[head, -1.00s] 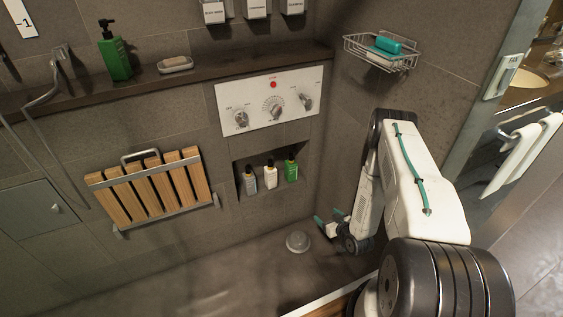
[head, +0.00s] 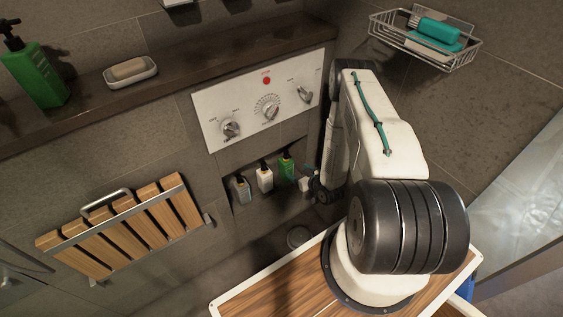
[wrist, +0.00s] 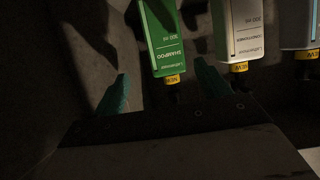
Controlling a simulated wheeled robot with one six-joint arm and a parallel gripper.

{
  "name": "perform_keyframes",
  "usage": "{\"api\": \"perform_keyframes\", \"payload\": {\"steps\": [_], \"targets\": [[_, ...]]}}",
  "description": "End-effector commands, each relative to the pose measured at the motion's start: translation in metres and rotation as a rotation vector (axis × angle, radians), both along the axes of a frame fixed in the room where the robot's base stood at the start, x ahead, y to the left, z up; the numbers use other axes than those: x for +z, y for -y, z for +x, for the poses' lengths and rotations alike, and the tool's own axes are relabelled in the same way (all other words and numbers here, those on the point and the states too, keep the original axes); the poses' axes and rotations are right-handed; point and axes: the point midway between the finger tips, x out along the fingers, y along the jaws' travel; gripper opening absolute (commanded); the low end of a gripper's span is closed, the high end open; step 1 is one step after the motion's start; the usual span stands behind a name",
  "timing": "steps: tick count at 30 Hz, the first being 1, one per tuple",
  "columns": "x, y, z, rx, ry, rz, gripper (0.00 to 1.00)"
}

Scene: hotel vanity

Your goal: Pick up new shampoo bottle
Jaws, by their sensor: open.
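The new shampoo bottle (head: 286,168) is green and stands in the wall niche, rightmost of three bottles. In the wrist view, which shows the bottles upside down, its label reads SHAMPOO and its yellow collar band reads NEW (wrist: 162,40). My gripper (wrist: 163,88) is open, with a teal finger on each side of the green bottle in that picture. The bottle appears closer to the right finger, and I see no grip on it. In the head view my gripper (head: 307,185) is at the niche's right side, partly hidden by my arm.
A white conditioner bottle (head: 265,177) and a grey bottle (head: 241,188) stand left in the niche. The control panel (head: 262,101) is above. A larger green pump bottle (head: 40,78) and soap dish (head: 131,72) sit on the shelf. A folded wooden seat (head: 124,230) is left.

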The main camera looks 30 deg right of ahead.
Motion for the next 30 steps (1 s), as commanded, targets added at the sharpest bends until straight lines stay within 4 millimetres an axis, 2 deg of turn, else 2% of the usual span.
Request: {"api": "perform_keyframes", "payload": {"steps": [6,14,18,24,30], "targets": [[-0.009,-0.021,0.030,0.031,0.001,-0.001,0.75],[-0.019,-0.024,0.068,0.038,0.002,-0.002,0.75],[-0.023,-0.022,0.075,0.034,0.001,0.000,0.75],[-0.023,-0.021,0.074,0.031,0.000,0.000,0.75],[-0.022,-0.019,0.074,0.030,0.000,0.000,0.20]]}}
